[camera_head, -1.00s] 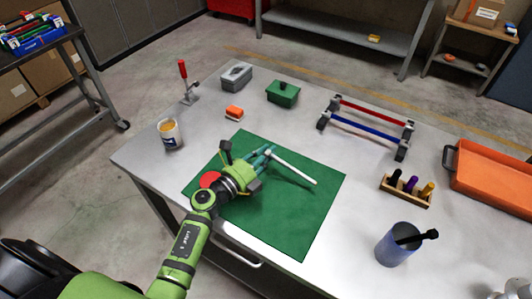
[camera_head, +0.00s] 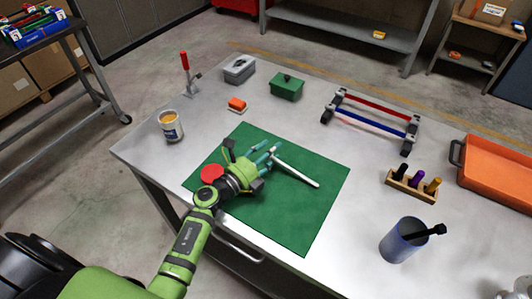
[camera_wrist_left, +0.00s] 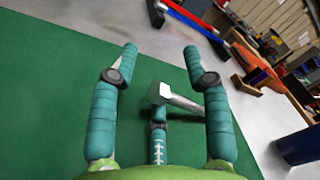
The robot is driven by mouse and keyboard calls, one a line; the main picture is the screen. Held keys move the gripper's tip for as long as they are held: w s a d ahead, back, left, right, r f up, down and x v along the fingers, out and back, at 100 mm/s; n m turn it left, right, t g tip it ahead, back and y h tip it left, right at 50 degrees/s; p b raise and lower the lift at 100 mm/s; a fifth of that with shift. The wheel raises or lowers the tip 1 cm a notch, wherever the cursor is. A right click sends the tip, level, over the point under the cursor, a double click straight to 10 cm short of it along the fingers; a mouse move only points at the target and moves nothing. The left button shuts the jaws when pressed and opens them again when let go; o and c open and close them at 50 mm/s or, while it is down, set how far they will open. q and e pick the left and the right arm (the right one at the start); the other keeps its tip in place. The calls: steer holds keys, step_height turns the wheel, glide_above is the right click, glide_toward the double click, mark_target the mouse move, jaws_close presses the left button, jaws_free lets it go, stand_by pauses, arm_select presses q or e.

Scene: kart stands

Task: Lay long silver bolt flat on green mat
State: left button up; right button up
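The long silver bolt (camera_head: 298,172) lies slantwise over the green mat (camera_head: 300,228), its shaft pointing to the lower right in the head view. It appears to rest flat on the mat. My left gripper (camera_head: 268,155) is low over the mat, at the bolt's upper-left end. In the left wrist view its teal fingers (camera_wrist_left: 160,75) are spread wide. The bolt's head (camera_wrist_left: 159,93) shows between them, above the lower finger, and its shaft (camera_wrist_left: 185,103) passes behind the right finger. No finger visibly clamps it. My right gripper is out of view.
A red disc (camera_head: 211,173) lies on the mat beside my left wrist. Around the mat are a labelled can (camera_head: 171,127), a blue cup (camera_head: 403,243), a wooden holder (camera_head: 411,186), a red-and-blue bar frame (camera_head: 372,118) and an orange tray (camera_head: 497,170).

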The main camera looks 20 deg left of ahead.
arm_select(q)
steer(key=v, duration=1.2)
steer(key=shift+r, duration=0.1)
steer(key=shift+w, duration=0.1)
stand_by(0.4)
